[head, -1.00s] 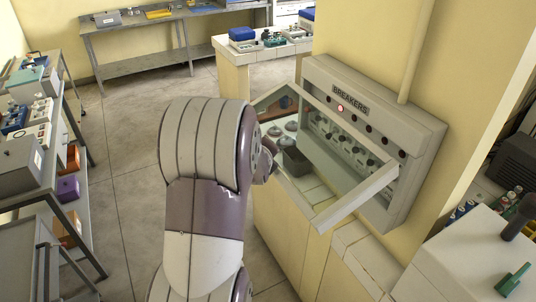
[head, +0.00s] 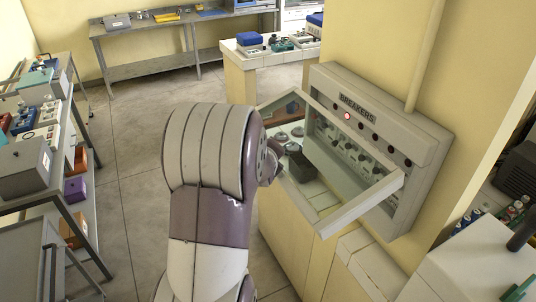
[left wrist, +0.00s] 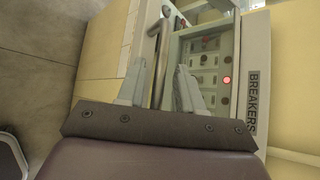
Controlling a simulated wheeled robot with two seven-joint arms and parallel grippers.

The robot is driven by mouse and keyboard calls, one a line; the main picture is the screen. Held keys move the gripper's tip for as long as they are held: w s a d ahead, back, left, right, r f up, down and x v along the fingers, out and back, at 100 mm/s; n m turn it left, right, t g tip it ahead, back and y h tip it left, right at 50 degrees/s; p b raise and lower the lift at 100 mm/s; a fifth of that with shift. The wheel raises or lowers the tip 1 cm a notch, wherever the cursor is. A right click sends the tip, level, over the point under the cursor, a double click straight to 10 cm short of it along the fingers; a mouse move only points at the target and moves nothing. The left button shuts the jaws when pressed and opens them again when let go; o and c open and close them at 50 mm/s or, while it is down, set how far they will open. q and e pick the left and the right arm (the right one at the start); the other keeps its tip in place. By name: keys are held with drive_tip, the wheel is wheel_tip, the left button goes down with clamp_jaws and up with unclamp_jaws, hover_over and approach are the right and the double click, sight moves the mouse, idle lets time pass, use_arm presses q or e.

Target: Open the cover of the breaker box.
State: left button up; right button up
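The grey breaker box (head: 422,160) is on the yellow wall at the right in the head view, marked BREAKERS, with a lit red lamp. Its framed see-through cover (head: 363,202) stands tilted outward, partly open, with breaker switches visible through it. The box also shows sideways in the left wrist view (left wrist: 254,50). My left gripper (left wrist: 160,80) is open in that view, its two fingers apart. A grey bar (left wrist: 163,45) lies between or just beyond them; I cannot tell if they touch it. In the head view my left arm hides the fingers. My right gripper is not in view.
A tiled counter (head: 350,243) runs below the box, with a dark container (head: 302,167) behind the cover. A shelf rack with boxes (head: 62,190) stands at the left. Floor (head: 135,150) between is clear. White equipment (head: 460,262) stands at the lower right.

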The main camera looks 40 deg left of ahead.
use_arm(q)
drive_tip(key=shift+s+d+r, duration=0.1)
drive_tip(key=shift+s+d, duration=0.05)
drive_tip(key=shift+s, duration=0.1)
drive_tip(key=b+v, duration=0.1)
drive_tip(key=v, duration=1.1)
